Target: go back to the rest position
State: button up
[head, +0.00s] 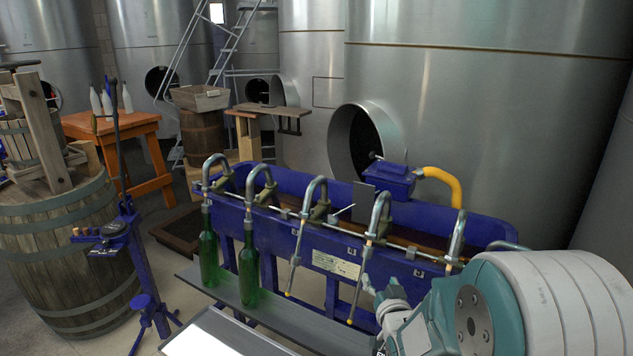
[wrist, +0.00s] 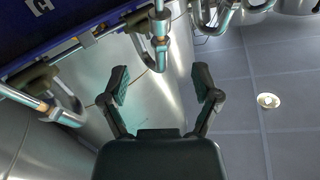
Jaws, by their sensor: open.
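My gripper (wrist: 162,84) is open and empty in the wrist view, with its two black fingers apart. Bent metal filler spouts (wrist: 158,55) show beyond the fingertips, along the blue filler trough (wrist: 60,22). In the head view my arm reaches in from the lower right, in front of the right end of the blue trough (head: 345,267). My fingers cannot be made out clearly there. Two green bottles, one at the left (head: 208,258) and one beside it (head: 249,275), stand upright under the two leftmost spouts.
The bottles stand on a grey shelf (head: 222,287) along the trough's front. A barrel (head: 65,260) and a blue stand (head: 140,265) are at the left. An orange table (head: 140,128) with white bottles is behind. Large steel tanks (head: 470,110) close off the back.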

jog(key=s+r+g, duration=0.2)
jog(key=s+g, duration=0.1)
jog(key=s, duration=0.7)
jog(key=s+a+r+n+g, duration=0.1)
jog(key=s+r+g, duration=0.2)
jog(key=s, duration=0.7)
jog(key=s+a+r+n+g, duration=0.1)
jog(key=s+g, duration=0.4)
jog(key=s, duration=0.5)
jog(key=shift+a+r, duration=0.25)
jog(key=shift+r, duration=0.65)
